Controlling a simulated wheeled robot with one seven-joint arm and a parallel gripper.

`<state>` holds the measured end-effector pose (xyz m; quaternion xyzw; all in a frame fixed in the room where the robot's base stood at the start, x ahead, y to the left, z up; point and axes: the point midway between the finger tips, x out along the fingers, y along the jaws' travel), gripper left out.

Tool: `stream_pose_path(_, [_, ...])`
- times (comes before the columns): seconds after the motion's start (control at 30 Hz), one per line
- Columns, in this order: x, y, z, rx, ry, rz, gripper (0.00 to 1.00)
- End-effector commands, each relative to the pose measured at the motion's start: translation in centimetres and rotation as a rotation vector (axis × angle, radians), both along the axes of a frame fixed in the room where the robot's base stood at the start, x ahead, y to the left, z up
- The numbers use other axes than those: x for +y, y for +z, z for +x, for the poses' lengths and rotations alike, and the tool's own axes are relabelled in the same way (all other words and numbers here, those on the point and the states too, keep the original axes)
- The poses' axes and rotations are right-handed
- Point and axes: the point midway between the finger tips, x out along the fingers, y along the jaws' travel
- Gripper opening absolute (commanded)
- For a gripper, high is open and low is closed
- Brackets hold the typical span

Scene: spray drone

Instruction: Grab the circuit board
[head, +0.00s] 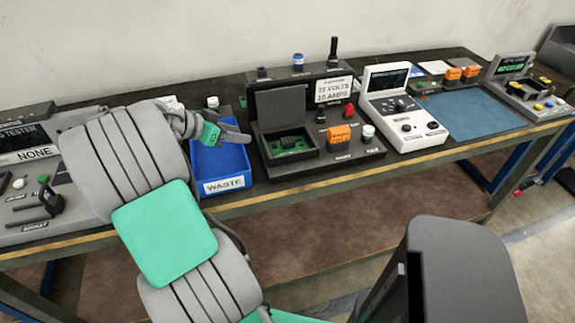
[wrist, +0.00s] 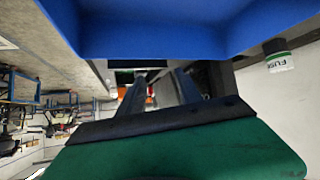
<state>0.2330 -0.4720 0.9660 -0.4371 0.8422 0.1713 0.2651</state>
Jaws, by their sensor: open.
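The green circuit board (head: 291,145) sits in the open-lidded compartment of the dark power station (head: 330,157) in the head view, with a dark part on top of it. My gripper (head: 241,138) is over the blue waste bin (head: 222,187), left of the board and apart from it, with its fingers pointing right. In the wrist view the two dark fingers (wrist: 160,80) stand apart with nothing seen between them, and the blue bin (wrist: 180,35) fills the top. I cannot clearly make out the board in the wrist view.
The station's raised lid (head: 282,107) stands behind the board. A fuse jar (wrist: 279,62) shows in the wrist view. A white meter (head: 402,108) and a blue mat (head: 480,113) lie farther right.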

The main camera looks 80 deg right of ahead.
Motion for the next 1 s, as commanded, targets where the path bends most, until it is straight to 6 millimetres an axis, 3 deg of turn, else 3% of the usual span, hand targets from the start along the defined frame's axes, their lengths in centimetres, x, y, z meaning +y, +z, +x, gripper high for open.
stream_pose_path(0.03, [-1.5, -1.8, -2.8, 0.022, -0.111, -0.057, 0.41])
stream_pose_path(0.1, [-2.3, -1.9, -5.2, 0.042, -0.206, -0.116, 0.41])
stream_pose_path(0.2, [-3.0, -1.9, -6.9, 0.053, -0.251, -0.146, 0.41])
stream_pose_path(0.6, [-6.2, -5.1, -10.9, 0.053, -0.244, -0.142, 0.41])
stream_pose_path(0.87, [-6.6, -5.5, -11.1, 0.05, -0.241, -0.142, 0.41])
stream_pose_path(1.0, [-6.6, -5.5, -11.1, 0.051, -0.24, -0.142, 0.32])
